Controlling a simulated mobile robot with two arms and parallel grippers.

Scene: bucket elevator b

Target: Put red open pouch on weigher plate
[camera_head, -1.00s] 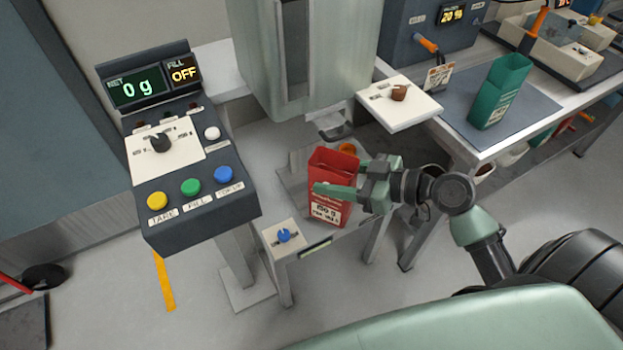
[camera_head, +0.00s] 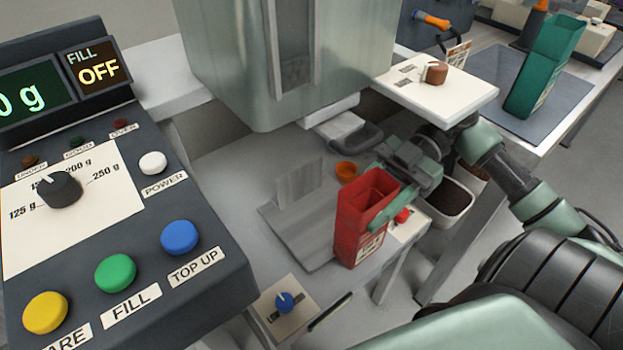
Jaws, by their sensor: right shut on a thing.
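The red open pouch (camera_head: 352,228) is upright with its open top showing and a white label low on its front. My right gripper (camera_head: 384,194) is shut on it from the right, with a green finger along its side. The weigher plate (camera_head: 288,238) is a flat grey plate with a small upright panel, below the metal hopper. The pouch is at the plate's right front edge in the picture; I cannot tell whether its bottom touches the plate. My left gripper is not in view.
A control panel (camera_head: 222,268) with yellow, green and blue buttons stands at the left; its display reads FILL OFF. The metal hopper (camera_head: 225,75) hangs above the plate. A green pouch (camera_head: 545,70) stands on the right bench.

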